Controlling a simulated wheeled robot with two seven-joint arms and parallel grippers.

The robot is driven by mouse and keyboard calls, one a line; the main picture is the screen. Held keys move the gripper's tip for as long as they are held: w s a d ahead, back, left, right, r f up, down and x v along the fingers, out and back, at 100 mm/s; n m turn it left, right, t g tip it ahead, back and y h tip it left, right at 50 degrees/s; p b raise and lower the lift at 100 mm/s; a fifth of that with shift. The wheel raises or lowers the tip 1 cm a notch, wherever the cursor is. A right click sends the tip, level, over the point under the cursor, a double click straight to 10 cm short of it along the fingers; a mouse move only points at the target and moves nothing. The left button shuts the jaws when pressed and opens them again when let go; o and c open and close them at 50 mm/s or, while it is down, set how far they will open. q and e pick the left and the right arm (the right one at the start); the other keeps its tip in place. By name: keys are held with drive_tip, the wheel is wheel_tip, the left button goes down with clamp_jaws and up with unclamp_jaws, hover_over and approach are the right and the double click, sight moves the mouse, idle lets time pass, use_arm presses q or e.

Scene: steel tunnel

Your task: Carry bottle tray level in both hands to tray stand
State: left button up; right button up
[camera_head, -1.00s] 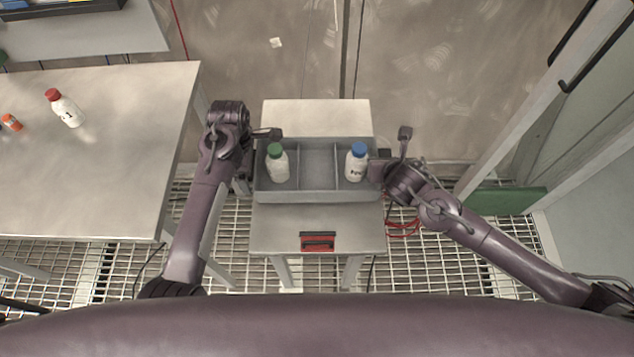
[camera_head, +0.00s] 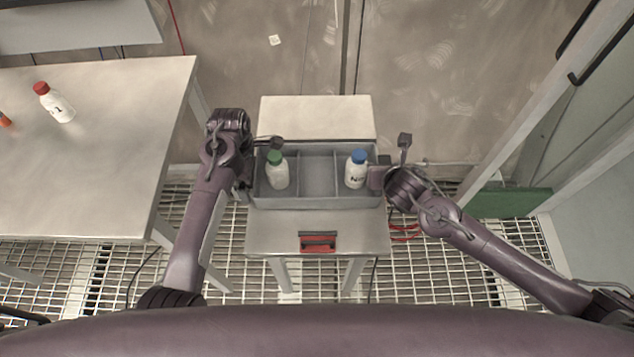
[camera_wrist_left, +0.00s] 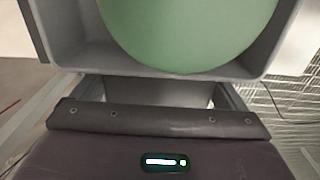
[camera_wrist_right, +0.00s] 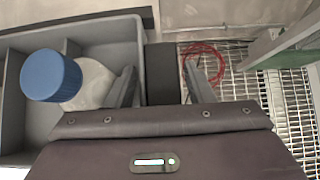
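The grey bottle tray (camera_head: 318,203) has three compartments and looks level over the white tray stand (camera_head: 318,110). Any gap beneath it cannot be judged. A green-capped white bottle (camera_head: 277,173) stands in the left compartment and a blue-capped one (camera_head: 356,172) in the right; the middle one is empty. My left gripper (camera_head: 250,165) is at the tray's left end, the green cap (camera_wrist_left: 185,30) filling its wrist view. My right gripper (camera_head: 380,178) is at the right end, its fingers either side of a dark handle (camera_wrist_right: 163,75).
A table (camera_head: 90,150) at left carries a red-capped bottle (camera_head: 55,103) and an orange item at the picture edge. A white frame (camera_head: 540,115) with a green panel (camera_head: 508,202) stands at right.

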use_arm(q)
drive_tip(key=shift+o, duration=0.4)
drive_tip(key=shift+r, duration=0.1)
use_arm(e)
drive_tip(key=shift+o, duration=0.8)
use_arm(q)
wheel_tip(320, 180, up, 12)
use_arm(e)
drive_tip(key=o, duration=0.8)
drive_tip(key=v, duration=1.2)
